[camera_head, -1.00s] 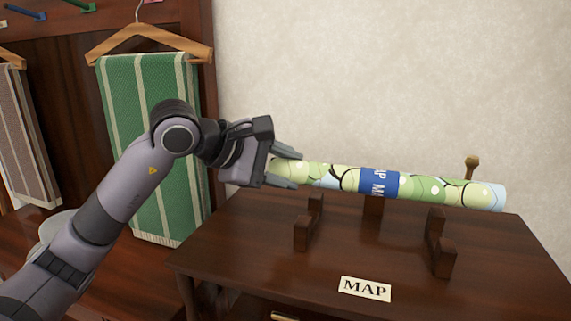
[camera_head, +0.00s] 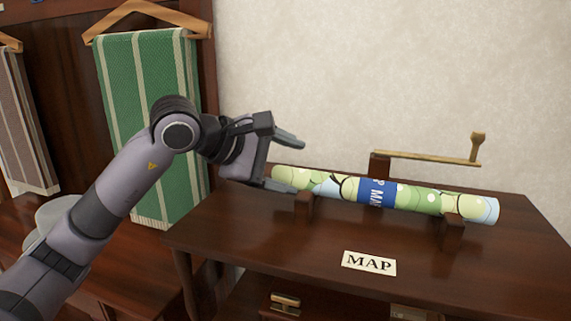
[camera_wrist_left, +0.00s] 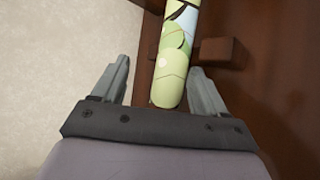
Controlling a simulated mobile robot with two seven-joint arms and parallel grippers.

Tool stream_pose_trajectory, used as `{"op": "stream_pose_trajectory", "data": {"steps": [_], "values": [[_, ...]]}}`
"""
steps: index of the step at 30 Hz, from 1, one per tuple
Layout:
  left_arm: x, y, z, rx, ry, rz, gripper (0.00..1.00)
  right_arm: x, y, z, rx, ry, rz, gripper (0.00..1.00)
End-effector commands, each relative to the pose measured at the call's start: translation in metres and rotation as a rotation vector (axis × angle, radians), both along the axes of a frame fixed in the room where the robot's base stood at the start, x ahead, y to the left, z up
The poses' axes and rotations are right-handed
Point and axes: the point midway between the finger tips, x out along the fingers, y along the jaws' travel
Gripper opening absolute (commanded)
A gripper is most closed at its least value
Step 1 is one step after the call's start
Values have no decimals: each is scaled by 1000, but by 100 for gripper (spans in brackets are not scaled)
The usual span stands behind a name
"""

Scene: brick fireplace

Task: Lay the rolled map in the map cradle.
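The rolled map (camera_head: 425,200), green and cream with a blue lettered band, lies level across the two dark wooden supports of the map cradle (camera_head: 304,208). Its right part rests at the other support (camera_head: 453,234). My left gripper (camera_head: 297,167) is open at the map's left end, fingers apart. In the left wrist view the map's rounded end (camera_wrist_left: 170,88) reaches between the open fingers (camera_wrist_left: 160,72), with a gap on each side. My right gripper is not in view.
A brass arm with an upright knob (camera_head: 478,147) extends right from a wooden post (camera_head: 380,164) behind the map. A MAP label (camera_head: 369,263) lies on the table (camera_head: 250,245) in front. A green striped towel (camera_head: 150,90) hangs at left.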

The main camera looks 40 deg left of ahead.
Motion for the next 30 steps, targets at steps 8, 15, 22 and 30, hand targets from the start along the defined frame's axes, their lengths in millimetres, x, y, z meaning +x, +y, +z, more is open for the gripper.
{"op": "stream_pose_trajectory", "data": {"steps": [8, 15, 22, 30], "values": [[-2, 2, 1, 2, 0, 1, 72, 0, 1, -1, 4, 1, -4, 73], [-27, 13, 15, 5, -2, 3, 72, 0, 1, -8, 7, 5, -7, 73], [-51, 23, 29, 2, 1, 2, 72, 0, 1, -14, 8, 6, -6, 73], [-58, 25, 35, 1, 1, -1, 72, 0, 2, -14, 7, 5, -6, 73]]}}
